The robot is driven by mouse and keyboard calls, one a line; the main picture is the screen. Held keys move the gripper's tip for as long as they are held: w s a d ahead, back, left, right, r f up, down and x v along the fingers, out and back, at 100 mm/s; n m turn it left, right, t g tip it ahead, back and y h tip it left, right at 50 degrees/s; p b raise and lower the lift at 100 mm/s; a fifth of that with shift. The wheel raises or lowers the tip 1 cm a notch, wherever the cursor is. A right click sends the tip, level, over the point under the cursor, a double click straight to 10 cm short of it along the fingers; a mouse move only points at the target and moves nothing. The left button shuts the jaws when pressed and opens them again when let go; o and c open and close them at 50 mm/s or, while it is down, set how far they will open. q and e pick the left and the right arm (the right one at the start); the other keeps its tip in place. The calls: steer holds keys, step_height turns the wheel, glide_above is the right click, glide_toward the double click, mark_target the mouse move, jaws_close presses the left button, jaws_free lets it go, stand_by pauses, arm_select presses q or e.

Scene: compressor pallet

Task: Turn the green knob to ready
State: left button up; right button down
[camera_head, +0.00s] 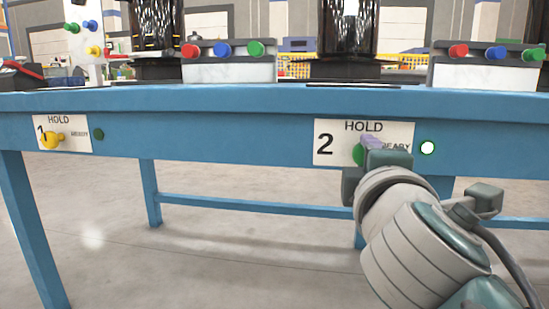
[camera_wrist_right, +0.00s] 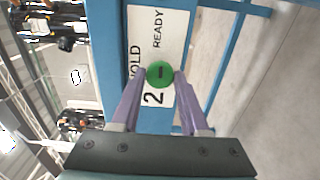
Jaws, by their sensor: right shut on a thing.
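The green knob (camera_head: 358,154) sits on the white plate (camera_head: 325,147) marked 2, HOLD and READY, on the front of the blue table. It also shows in the right wrist view (camera_wrist_right: 159,74), where a short dark mark on its face runs roughly in line with the READY side. My right gripper (camera_head: 369,144) is shut on the knob, with its purple fingers on either side of it in the wrist view (camera_wrist_right: 159,80). In the head view the gripper hides part of the knob and the plate. The lamp (camera_head: 427,147) right of the plate glows whitish green. My left gripper is not in view.
A yellow knob (camera_head: 52,140) sits on plate 1 at the left, with a dark green lamp (camera_head: 99,134) beside it. Button boxes (camera_head: 229,70) with red, blue and green buttons stand on the blue table (camera_head: 230,103). The floor in front is clear.

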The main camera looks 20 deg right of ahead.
stand_by(0.5)
steer(key=shift+c, duration=2)
jaws_free()
steer(key=p+v, duration=0.1)
steer(key=v, duration=0.9)
